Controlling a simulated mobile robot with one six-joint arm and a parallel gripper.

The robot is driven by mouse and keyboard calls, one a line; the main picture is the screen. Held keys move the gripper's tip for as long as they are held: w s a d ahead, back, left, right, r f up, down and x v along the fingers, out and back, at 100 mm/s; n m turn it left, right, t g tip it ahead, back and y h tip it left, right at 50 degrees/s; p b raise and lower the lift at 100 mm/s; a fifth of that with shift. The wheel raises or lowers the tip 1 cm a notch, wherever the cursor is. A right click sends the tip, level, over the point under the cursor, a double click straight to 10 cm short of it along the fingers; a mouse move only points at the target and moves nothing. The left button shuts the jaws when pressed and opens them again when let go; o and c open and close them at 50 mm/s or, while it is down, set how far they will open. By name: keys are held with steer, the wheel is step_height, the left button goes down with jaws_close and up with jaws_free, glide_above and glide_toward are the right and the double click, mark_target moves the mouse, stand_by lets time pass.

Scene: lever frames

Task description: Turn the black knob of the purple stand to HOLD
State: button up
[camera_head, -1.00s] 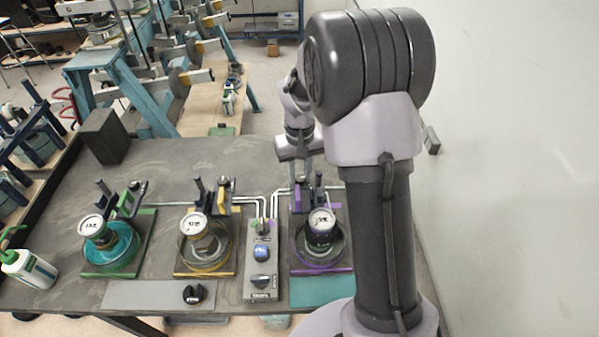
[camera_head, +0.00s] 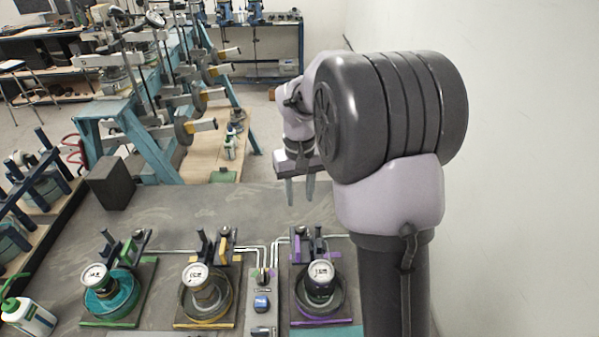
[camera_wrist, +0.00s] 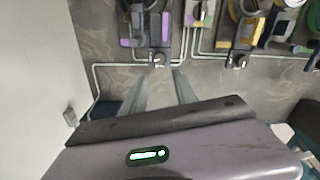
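The purple stand (camera_head: 343,322) is the rightmost of three stands on the dark table in the head view. It bears a round dial gauge (camera_head: 319,269) over a dark bowl, with dark upright parts and a purple piece behind. Part of it also shows at the top of the wrist view (camera_wrist: 136,42). I cannot single out its black knob for certain, and no HOLD mark is readable. My gripper (camera_head: 301,194) is beyond the stand in the head view, fingers pointing down, empty. The two fingers also show apart in the wrist view (camera_wrist: 160,84).
A yellow stand (camera_head: 234,318) and a green stand (camera_head: 110,323) are to the left. Thin pipes (camera_head: 273,246) run behind the stands. A bottle (camera_head: 30,317) stands far left; a wall is at right.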

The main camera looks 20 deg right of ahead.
step_height(320, 180, up, 6)
steer(key=shift+f+p, duration=0.1)
steer(key=shift+p, duration=0.45)
